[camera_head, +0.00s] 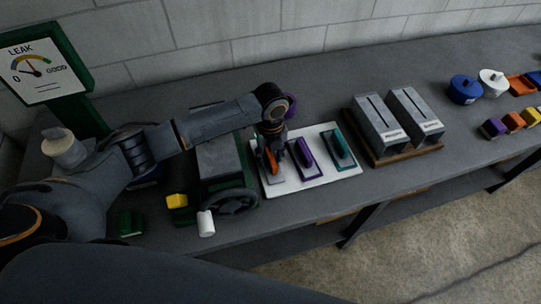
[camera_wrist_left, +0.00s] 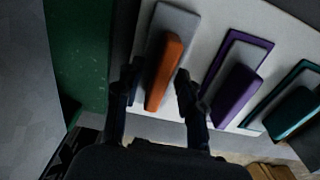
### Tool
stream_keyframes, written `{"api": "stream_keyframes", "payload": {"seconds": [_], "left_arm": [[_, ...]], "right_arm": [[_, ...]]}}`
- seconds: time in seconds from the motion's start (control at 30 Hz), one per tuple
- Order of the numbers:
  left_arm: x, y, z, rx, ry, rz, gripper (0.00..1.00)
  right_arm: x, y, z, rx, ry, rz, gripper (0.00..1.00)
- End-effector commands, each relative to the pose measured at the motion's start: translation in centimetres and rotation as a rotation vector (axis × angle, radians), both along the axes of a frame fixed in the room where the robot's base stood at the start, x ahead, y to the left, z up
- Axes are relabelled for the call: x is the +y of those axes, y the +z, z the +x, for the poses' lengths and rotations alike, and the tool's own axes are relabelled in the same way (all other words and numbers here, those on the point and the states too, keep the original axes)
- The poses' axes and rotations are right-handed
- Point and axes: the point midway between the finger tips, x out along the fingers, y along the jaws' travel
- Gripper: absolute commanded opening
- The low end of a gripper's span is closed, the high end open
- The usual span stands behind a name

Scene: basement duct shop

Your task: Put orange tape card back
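The orange tape card, a narrow orange block (camera_head: 270,160), lies at the left end of a white board (camera_head: 318,182). It also shows in the wrist view (camera_wrist_left: 165,72), on a light grey plate. My left gripper (camera_head: 269,150) is over it, pointing down. In the left wrist view, its two dark fingers (camera_wrist_left: 157,82) are spread, one on each side of the orange block, with a gap on the left side. Whether the right finger touches it I cannot tell. A purple card (camera_head: 304,153) and a teal card (camera_head: 341,146) lie to the right on the board. My right gripper is out of view.
A green machine with a handwheel (camera_head: 232,202) stands left of the board. Two grey slotted boxes (camera_head: 413,112) sit on a wooden base to the right. A yellow block (camera_head: 177,201) and white cylinder (camera_head: 206,224) are near the front edge. Blue and white pots stand far right.

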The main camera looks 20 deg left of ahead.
Motion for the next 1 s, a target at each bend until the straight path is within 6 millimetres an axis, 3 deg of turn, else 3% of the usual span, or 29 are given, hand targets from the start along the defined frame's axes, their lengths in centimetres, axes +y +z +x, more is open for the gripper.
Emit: {"api": "stream_keyframes", "payload": {"seconds": [0.5, 0.7, 1.0], "left_arm": [[-0.1, 9.8, 0.1, -0.005, 0.0, -0.002, 0.39], [0.0, 11.6, 0.0, -0.001, -0.001, -0.001, 0.39], [0.0, 11.8, 0.0, -0.001, 0.0, -0.001, 0.39]], "right_arm": [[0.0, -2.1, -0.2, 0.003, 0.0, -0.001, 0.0], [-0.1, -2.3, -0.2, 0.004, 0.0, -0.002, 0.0], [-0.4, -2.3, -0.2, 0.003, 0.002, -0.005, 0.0]]}}
